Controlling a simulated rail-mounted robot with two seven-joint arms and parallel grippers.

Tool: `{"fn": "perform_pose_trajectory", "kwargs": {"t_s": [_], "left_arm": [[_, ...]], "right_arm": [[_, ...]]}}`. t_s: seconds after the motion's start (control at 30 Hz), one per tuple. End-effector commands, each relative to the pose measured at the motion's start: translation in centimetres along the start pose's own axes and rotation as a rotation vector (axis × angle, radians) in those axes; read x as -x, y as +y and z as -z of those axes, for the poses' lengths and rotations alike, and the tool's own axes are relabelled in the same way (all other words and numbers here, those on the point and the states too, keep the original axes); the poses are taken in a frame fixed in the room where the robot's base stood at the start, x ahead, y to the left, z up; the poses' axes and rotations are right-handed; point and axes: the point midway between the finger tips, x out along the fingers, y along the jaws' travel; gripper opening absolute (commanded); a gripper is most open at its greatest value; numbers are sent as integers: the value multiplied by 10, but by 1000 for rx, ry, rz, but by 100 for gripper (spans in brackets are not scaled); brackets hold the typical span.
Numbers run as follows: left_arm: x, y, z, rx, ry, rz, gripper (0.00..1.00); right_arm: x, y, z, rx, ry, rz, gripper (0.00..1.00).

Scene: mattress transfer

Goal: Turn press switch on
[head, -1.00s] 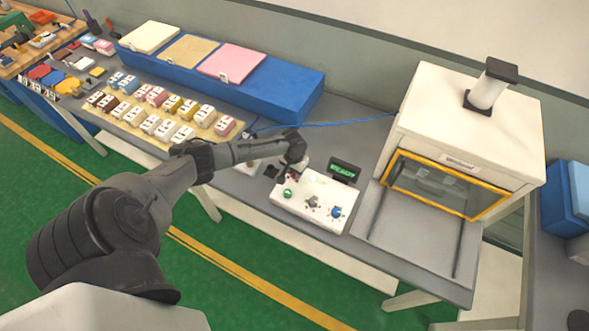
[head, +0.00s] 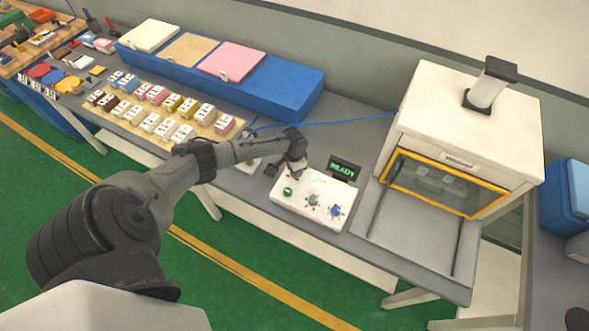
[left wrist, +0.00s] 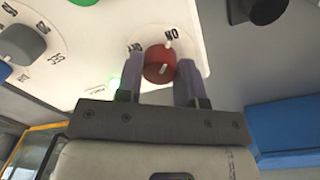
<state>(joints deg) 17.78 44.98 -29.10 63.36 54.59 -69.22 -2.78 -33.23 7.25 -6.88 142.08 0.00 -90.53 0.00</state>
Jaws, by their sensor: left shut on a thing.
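The white control panel (head: 325,217) lies on the grey table in front of the press (head: 470,125). Its red switch knob (left wrist: 160,64) shows in the left wrist view, with a white line near the ON mark (left wrist: 171,33). My left gripper (left wrist: 159,78) is shut on the red knob, one finger on each side. In the head view my left gripper (head: 296,172) is at the panel's back left corner and hides the knob. The display (head: 344,170) behind the panel reads READY in green. My right gripper is not in view.
The panel also has a green button (head: 288,191), a grey knob (head: 313,199) and a blue knob (head: 336,211). Several small coloured blocks stand on a tan board (head: 120,121) to the left. A blue cable (head: 335,122) runs behind the panel.

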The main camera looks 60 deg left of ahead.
Motion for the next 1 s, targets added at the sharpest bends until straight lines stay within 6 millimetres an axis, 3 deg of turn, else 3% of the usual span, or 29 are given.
{"fn": "perform_pose_trajectory", "kwargs": {"t_s": [0.3, 0.33, 0.6, 0.87, 1.0], "left_arm": [[0, 0, 0, -3, 0, 0, 11], [0, 0, 0, -3, 0, 0, 36], [0, 0, 0, -2, 0, 0, 60], [2, 0, 0, -2, 0, 0, 60], [14, 0, 0, -3, 0, 0, 60]], "right_arm": [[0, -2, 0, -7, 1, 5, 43], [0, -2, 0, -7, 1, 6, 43], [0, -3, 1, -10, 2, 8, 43], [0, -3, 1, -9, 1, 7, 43], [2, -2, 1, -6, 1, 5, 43]]}}
